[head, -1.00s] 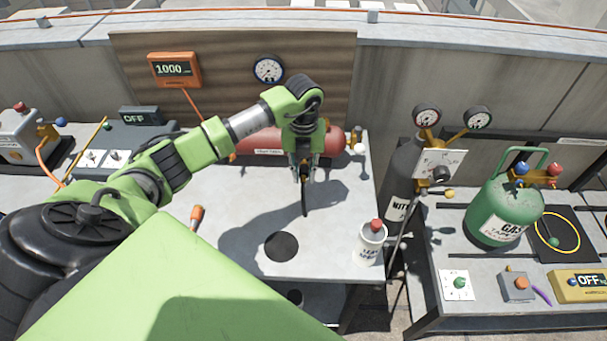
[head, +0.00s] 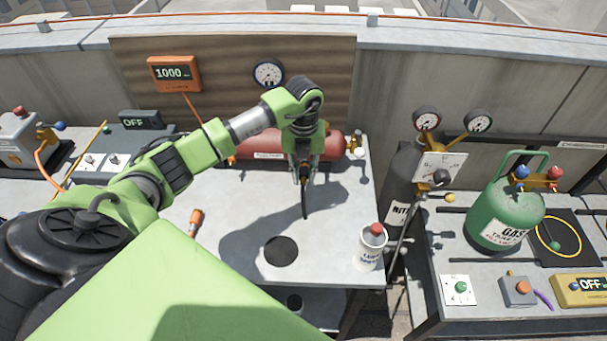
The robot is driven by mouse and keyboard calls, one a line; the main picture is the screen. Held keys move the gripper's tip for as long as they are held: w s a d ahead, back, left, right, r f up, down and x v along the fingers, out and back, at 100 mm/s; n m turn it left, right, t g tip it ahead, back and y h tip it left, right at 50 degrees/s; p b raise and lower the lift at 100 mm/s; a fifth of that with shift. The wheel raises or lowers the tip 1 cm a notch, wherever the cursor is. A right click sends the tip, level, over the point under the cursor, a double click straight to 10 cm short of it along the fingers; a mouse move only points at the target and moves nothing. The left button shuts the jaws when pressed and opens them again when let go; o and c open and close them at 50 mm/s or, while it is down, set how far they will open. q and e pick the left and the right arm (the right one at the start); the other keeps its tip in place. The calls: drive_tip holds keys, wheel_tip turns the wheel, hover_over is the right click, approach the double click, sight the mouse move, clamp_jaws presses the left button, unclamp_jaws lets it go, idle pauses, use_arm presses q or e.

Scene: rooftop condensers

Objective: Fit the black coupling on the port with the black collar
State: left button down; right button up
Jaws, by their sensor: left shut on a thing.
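My left gripper (head: 304,172) points down above the middle of the grey table, in front of the red tank (head: 258,148). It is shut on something. A thin black piece (head: 304,203) hangs below its fingers; it may be the black coupling or its hose, but it is too small to tell. The port with the black collar cannot be clearly made out. A brass fitting (head: 356,143) stands at the red tank's right end, apart from the gripper. My right gripper is not in view.
A spray can with a red cap (head: 369,249) stands at the table's front right. A black disc (head: 281,251) lies left of it. An orange-tipped fitting (head: 195,220) is near my arm. A dark gas bottle (head: 404,170) and a green tank (head: 505,215) stand to the right.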

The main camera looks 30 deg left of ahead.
use_arm(q)
drive_tip(key=shift+w+a+b, duration=0.25)
drive_tip(key=shift+w+b, duration=0.1)
drive_tip(key=shift+w, duration=0.1)
idle(0.6)
drive_tip(key=c, duration=1.8)
unclamp_jaws()
drive_tip(key=shift+o, duration=0.2)
drive_tip(key=shift+s, duration=0.1)
drive_tip(key=shift+s+d+r+p, duration=0.1)
drive_tip(key=shift+s+d+p, duration=0.25)
drive_tip(key=shift+s+p, duration=0.2)
drive_tip(key=shift+s+d+p, duration=0.3)
drive_tip(key=shift+s+p, duration=0.1)
drive_tip(key=shift+s, duration=0.15)
drive_tip(key=shift+s+d+p, duration=0.5)
drive_tip(key=shift+s+d, duration=0.1)
drive_tip(key=shift+s, duration=0.35)
drive_tip(key=shift+s+d+p, duration=0.5)
drive_tip(key=shift+s+d, duration=0.1)
drive_tip(key=shift+s, duration=0.35)
drive_tip(key=shift+s+d, duration=0.1)
drive_tip(key=shift+s, duration=0.05)
